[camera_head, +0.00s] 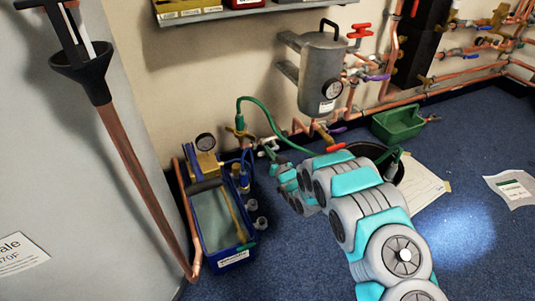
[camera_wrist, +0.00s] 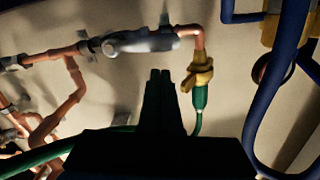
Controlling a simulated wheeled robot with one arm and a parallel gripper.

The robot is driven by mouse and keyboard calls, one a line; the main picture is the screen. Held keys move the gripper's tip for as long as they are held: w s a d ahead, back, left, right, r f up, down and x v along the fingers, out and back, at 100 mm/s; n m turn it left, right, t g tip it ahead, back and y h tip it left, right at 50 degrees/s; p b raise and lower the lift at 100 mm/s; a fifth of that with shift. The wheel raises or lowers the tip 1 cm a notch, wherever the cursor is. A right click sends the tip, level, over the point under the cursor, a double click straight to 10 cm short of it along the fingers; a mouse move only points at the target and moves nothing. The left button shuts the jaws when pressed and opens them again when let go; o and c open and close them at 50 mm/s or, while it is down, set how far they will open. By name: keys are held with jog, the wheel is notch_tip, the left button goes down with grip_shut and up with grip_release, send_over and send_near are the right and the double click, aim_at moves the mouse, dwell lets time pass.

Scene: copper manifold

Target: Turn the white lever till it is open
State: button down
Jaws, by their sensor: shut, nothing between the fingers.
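A pale grey-white lever-shaped piece (camera_wrist: 140,42), which looks like the white lever, lies along a horizontal copper pipe in the wrist view, at the upper middle. What seems to be the same pale piece (camera_head: 268,146) shows small in the head view, low on the wall. My gripper (camera_wrist: 160,73) is shut and empty, its fingertips just below the lever's right end in the wrist view. I cannot tell whether they touch it. In the head view my gripper is not clearly visible beyond my arm.
A brass fitting (camera_wrist: 200,78) with a green hose hangs right of my fingers. Blue hoses (camera_wrist: 265,90) fill the right side. In the head view, a blue pump unit (camera_head: 222,225) stands left of my arm, and a grey tank (camera_head: 322,72) hangs above.

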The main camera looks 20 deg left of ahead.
jog(key=r+p+v, duration=0.1)
jog(key=r+v, duration=0.1)
jog(key=v, duration=0.8)
jog(key=shift+d, duration=0.2)
jog(key=shift+s, duration=0.2)
